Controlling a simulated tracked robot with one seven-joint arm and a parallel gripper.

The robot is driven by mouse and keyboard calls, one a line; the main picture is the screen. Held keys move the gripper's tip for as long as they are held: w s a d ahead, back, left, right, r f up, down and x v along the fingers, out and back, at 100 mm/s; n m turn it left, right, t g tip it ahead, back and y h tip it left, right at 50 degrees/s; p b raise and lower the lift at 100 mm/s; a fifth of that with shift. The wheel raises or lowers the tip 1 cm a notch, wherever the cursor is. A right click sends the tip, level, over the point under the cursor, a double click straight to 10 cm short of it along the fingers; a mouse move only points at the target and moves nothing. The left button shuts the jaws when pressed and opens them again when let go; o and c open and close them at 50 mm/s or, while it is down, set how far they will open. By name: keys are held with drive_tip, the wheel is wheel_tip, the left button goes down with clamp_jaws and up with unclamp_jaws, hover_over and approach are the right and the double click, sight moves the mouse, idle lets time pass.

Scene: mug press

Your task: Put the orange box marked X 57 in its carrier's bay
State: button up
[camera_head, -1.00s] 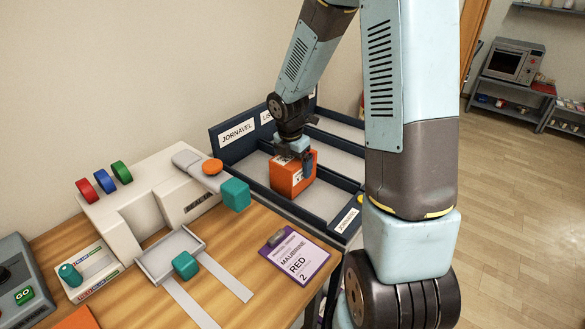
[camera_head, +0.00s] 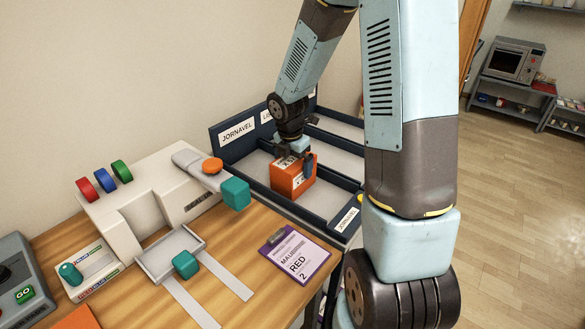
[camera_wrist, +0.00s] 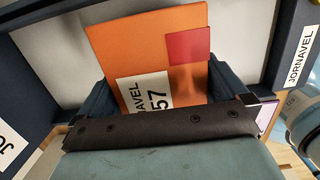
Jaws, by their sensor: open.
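The orange box (camera_head: 293,177) stands in the bay (camera_head: 262,163) labelled JORNAVEL, on its grey floor. In the wrist view the orange box (camera_wrist: 145,45) shows a white label reading "…NAVEL" and "57", and a red square; the rest of the label is hidden. My gripper (camera_head: 294,156) is open at the top of the box, with its dark fingers (camera_wrist: 172,98) on either side of it. I cannot tell whether the fingers touch the box.
Navy dividers (camera_head: 335,176) bound the bay, with another bay behind. The wooden bench (camera_head: 225,262) holds a cream press (camera_head: 150,190) with a teal handle, a tray (camera_head: 165,252) and a purple clipboard (camera_head: 296,256). Open floor lies to the right.

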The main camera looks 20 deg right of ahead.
drive_tip(key=r, duration=0.6)
drive_tip(key=a+r, duration=0.1)
drive_tip(key=r, duration=0.3)
drive_tip(key=shift+s+r, duration=0.1)
drive_tip(key=shift+s, duration=0.25)
drive_tip(key=shift+s+r, duration=0.15)
drive_tip(key=shift+r, duration=0.4)
drive_tip(key=s+d+r+m+t, duration=0.1)
drive_tip(key=s+r+m+t, duration=0.1)
drive_tip(key=s+r+m, duration=0.6)
drive_tip(key=s+r+m+t+y, duration=0.1)
drive_tip(key=s+r+m+t, duration=0.1)
drive_tip(key=s+r+m, duration=0.6)
drive_tip(key=shift+s+d+r+m+t, duration=0.2)
drive_tip(key=shift+s+d+m+t, duration=0.2)
drive_tip(key=shift+s+m, duration=3.6)
drive_tip(key=shift+w+m, duration=0.4)
